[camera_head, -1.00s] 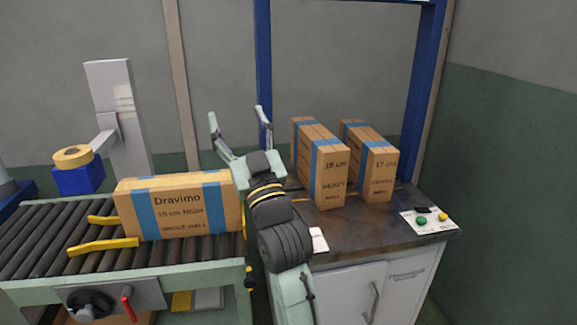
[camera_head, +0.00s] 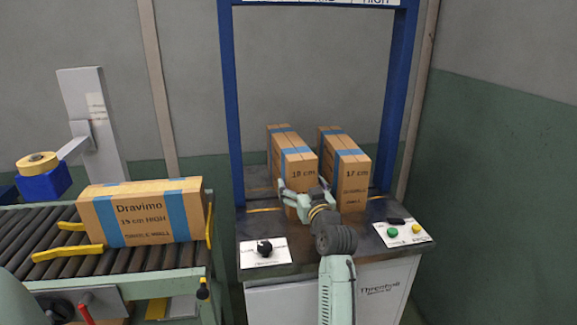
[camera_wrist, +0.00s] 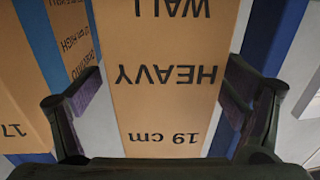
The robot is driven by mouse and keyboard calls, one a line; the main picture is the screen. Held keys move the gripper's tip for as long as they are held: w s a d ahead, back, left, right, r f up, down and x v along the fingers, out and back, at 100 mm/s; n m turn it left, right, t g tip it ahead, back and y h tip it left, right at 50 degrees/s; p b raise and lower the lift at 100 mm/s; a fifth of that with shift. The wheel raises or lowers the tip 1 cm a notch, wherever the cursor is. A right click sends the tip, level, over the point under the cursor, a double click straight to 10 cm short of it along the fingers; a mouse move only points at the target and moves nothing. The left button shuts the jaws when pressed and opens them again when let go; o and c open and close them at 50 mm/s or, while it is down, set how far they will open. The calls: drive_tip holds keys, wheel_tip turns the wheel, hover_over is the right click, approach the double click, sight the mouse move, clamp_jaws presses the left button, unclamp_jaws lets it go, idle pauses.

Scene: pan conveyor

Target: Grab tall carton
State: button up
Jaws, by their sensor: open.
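The tall carton (camera_head: 299,168) is brown with blue tape and stands upright on the bench. In the wrist view its end face (camera_wrist: 165,45) reads upside down "19 cm", "HEAVY" and "WALL". My gripper (camera_head: 304,190) is open at the carton's near end. In the wrist view my gripper's fingers (camera_wrist: 161,88) stand one to each side of the carton, with small gaps between pads and sides. The carton's lower front is partly hidden by my gripper in the head view.
A "Dravimo" carton (camera_head: 143,214) lies on the roller conveyor (camera_head: 25,238). A button panel (camera_head: 404,232) and knob panel (camera_head: 264,252) flank the bench front.

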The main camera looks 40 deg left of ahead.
drive_tip(key=shift+p+x, duration=0.4)
drive_tip(key=shift+x, duration=1.5)
drive_tip(key=shift+s+f, duration=0.15)
drive_tip(key=shift+c, duration=0.5)
drive_tip(key=c, duration=1.5)
drive_tip(key=shift+a, duration=0.1)
drive_tip(key=shift+c, duration=0.4)
